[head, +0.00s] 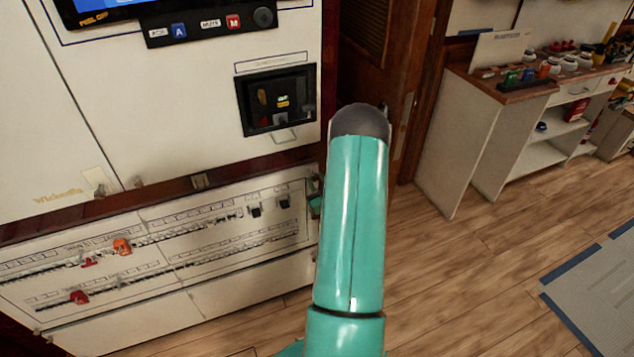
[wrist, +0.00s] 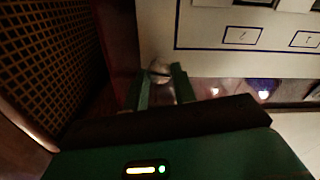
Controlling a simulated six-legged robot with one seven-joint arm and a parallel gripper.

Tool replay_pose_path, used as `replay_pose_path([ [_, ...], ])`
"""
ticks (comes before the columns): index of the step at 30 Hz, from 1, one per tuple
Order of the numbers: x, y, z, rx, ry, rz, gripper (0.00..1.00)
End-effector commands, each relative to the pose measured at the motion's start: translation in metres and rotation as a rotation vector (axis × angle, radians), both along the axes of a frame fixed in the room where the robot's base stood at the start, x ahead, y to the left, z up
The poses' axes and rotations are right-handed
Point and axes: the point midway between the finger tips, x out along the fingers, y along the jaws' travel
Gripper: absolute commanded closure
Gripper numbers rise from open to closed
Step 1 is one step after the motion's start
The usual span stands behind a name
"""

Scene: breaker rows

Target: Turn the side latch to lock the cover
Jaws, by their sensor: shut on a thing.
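The side latch (wrist: 159,70) is a small round metal piece with a dark slot across it, at the side edge of the cream cabinet in the wrist view. My gripper (wrist: 162,83) has its two green fingers on either side of the latch, shut on it. In the head view, my teal arm hides most of the gripper and the latch at the cabinet's right edge. The cream breaker panel (head: 150,275) with rows of breakers lies low on the cabinet front. I cannot make out the cover apart from it.
Red and orange pieces (head: 122,247) sit on the breaker rows. A dark framed window (head: 277,99) is above them. A brown lattice panel (wrist: 45,50) stands close to the gripper's left in the wrist view.

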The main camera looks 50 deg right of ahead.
Motion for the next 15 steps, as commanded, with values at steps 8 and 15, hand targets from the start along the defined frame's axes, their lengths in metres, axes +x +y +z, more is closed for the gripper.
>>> replay_pose_path([
  [8, -0.0008, -0.001, 0.0001, 0.216, -0.129, -0.002, 0.96],
  [15, -0.0008, -0.0011, 0.0, 0.413, -0.246, -0.001, 0.96],
])
